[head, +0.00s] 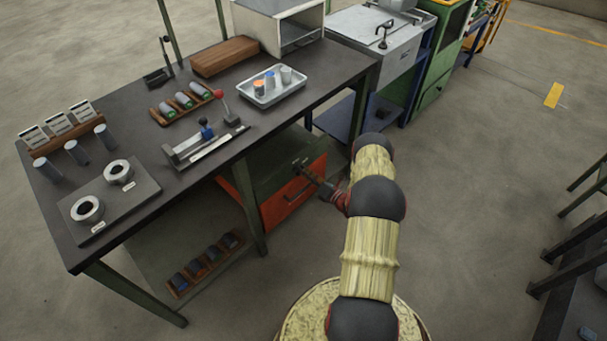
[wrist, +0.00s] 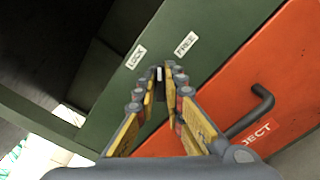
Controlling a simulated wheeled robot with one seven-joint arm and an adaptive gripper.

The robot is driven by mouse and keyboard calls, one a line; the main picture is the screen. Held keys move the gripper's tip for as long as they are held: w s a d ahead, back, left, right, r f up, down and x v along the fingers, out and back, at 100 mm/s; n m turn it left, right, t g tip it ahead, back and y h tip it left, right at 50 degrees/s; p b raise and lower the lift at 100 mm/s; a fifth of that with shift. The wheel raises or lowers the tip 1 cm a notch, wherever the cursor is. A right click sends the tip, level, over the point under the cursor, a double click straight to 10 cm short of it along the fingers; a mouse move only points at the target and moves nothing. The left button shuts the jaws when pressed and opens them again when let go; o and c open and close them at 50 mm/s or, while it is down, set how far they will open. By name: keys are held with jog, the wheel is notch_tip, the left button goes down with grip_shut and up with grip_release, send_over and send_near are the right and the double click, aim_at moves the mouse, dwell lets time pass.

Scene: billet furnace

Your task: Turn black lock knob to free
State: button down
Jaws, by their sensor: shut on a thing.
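The black lock knob (wrist: 160,74) is on the green panel (wrist: 185,72) of the cabinet under the bench. It shows in the wrist view between my fingertips, which hide most of it, and I cannot tell its exact angle. A LOCK label (wrist: 136,57) is up and to the left of the knob, and a FREE label (wrist: 186,43) is up and to the right. My gripper (wrist: 162,78) is shut on the knob. In the head view my gripper (head: 303,166) is at the upper front of the cabinet.
Below the green panel is an orange drawer (wrist: 285,65) with a dark bar handle (wrist: 252,112) and a label reading partly "JECT". The dark workbench (head: 140,150) above bears a clamp fixture, a white tray (head: 290,92) and rings.

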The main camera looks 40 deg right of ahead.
jog(key=shift+d+f+m+b, duration=0.1)
jog(key=shift+m+b, duration=0.15)
jog(key=shift+m, duration=1.7)
jog(key=shift+d+f+m+b, duration=0.1)
jog(key=shift+m+b, duration=0.15)
jog(key=shift+m, duration=2)
jog(key=c, duration=1.9)
grip_release()
jog(key=shift+a, duration=0.1)
jog(key=s, duration=0.8)
jog(key=s+d, duration=0.1)
jog(key=s, duration=0.3)
